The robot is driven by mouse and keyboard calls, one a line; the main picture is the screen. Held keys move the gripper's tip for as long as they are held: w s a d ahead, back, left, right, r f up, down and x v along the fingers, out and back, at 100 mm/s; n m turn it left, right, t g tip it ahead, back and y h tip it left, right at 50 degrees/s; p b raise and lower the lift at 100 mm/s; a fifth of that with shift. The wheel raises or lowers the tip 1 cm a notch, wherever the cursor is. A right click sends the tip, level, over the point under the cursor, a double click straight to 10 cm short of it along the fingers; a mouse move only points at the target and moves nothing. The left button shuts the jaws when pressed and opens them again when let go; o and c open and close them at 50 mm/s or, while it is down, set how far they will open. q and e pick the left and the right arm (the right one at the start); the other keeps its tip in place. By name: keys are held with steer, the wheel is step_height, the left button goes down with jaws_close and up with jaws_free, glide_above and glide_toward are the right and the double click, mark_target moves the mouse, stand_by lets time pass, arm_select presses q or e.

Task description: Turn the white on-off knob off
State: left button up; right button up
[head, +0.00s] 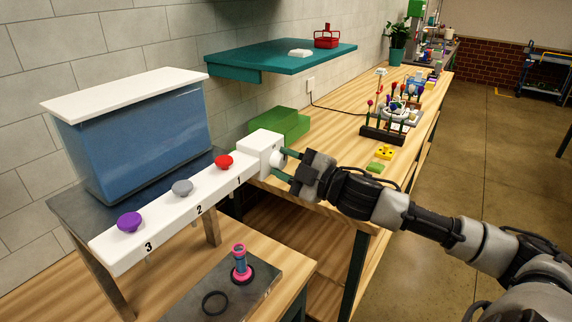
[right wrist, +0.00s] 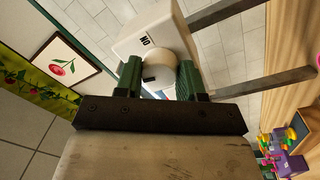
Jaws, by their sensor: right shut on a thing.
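The white on-off knob (head: 278,158) sits on the end of a white box (head: 261,150) at the right end of a white bar. In the right wrist view the knob (right wrist: 159,70) shows a dark mark on its face and lies between the two green fingers of my right gripper (right wrist: 158,78). An "ON" label (right wrist: 146,41) shows on the box beside the knob. In the head view my right gripper (head: 287,170) reaches the knob from the right and is shut on it. My left gripper is not in view.
The white bar (head: 170,212) carries purple, grey and red knobs, numbered labels on its front. A blue tank (head: 140,140) stands behind it. A pink and blue piece (head: 241,265) stands on a dark plate below.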

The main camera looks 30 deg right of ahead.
steer(key=shift+n, duration=0.9)
steer(key=o, duration=0.9)
